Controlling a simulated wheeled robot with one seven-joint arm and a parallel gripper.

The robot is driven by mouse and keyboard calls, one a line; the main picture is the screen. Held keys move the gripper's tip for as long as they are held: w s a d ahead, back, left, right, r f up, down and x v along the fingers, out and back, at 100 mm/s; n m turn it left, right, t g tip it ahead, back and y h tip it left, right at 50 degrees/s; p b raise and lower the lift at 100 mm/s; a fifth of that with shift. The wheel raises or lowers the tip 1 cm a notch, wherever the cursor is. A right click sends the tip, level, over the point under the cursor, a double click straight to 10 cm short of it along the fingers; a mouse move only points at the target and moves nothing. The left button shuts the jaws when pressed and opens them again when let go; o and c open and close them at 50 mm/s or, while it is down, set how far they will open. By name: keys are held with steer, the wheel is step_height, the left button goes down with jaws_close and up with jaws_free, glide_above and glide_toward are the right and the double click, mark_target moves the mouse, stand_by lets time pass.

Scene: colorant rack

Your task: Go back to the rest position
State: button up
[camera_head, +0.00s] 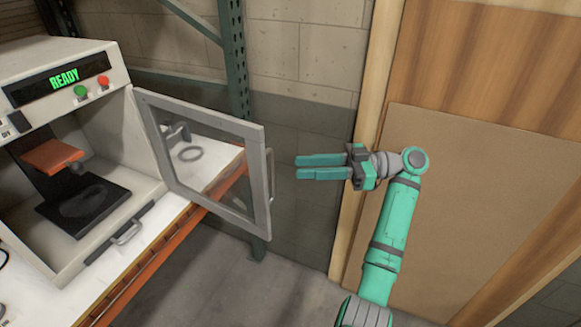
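My gripper (322,167) is in the middle of the head view, at the end of my green and grey arm. Its two long green fingers point left toward the open machine door. A narrow gap shows between the fingers, and nothing is held in it. The fingertips appear apart from the door's edge, in front of the grey wall. My arm comes up from the bottom of the view and bends left at the wrist.
A white machine (60,130) with a lit "READY" display stands on a shelf at left. Its framed glass door (262,190) stands open toward my gripper. A green rack post (235,60) stands behind. Floor is clear below.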

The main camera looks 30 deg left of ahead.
steer(key=shift+v, duration=0.85)
